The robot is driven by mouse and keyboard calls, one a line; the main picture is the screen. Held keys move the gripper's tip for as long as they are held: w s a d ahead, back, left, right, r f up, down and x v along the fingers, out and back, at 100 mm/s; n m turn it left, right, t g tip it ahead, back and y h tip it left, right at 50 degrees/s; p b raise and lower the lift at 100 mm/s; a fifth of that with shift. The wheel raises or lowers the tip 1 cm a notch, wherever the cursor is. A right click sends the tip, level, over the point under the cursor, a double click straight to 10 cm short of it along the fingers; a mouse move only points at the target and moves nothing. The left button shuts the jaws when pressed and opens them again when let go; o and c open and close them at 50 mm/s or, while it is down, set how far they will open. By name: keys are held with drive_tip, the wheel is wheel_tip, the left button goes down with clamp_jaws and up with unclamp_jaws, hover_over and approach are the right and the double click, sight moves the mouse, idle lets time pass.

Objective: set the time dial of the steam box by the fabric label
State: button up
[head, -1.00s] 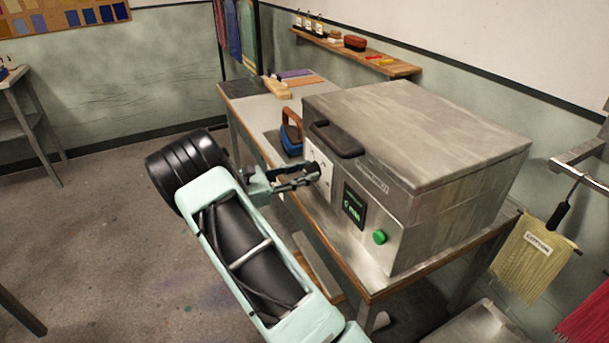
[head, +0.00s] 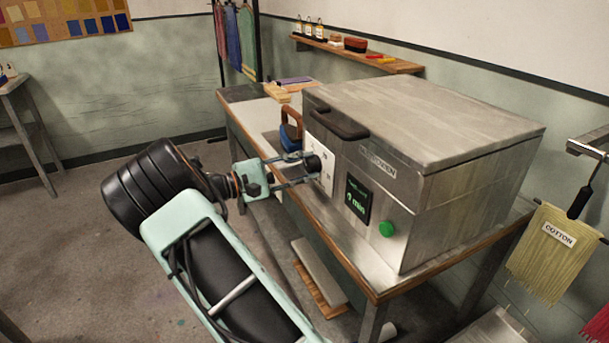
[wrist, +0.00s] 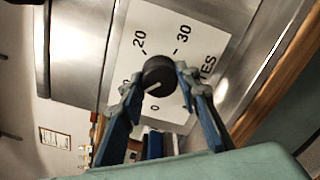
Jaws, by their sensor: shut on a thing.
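The steam box (head: 500,190) is a grey metal box on a bench. Its time dial, a round black knob (wrist: 158,70), sits on a white plate (wrist: 205,45) marked 20, 30 and 0; other marks are partly hidden. The knob's white pointer line points down-left, between the 0 and a partly covered number. My gripper (wrist: 160,88) is shut on the knob, a finger on each side; in the head view it reaches the plate from the left. The dark display (head: 357,200) shows green minutes, its digit unclear. The fabric label (head: 559,234) on a yellow skein reads COTTON.
A green button (head: 386,229) sits right of the display. A black handle (head: 340,123) sticks out from the box's front above the plate. A blue iron with a brown handle (head: 291,132) stands on the bench behind my gripper. A wall shelf (head: 360,57) holds bottles.

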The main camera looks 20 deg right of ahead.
drive_tip(key=shift+m+b, duration=0.85)
drive_tip(key=shift+m, duration=0.35)
drive_tip(key=o, duration=1.1)
drive_tip(key=shift+o, duration=0.2)
drive_tip(key=a, duration=1.2)
drive_tip(key=shift+s, duration=0.15)
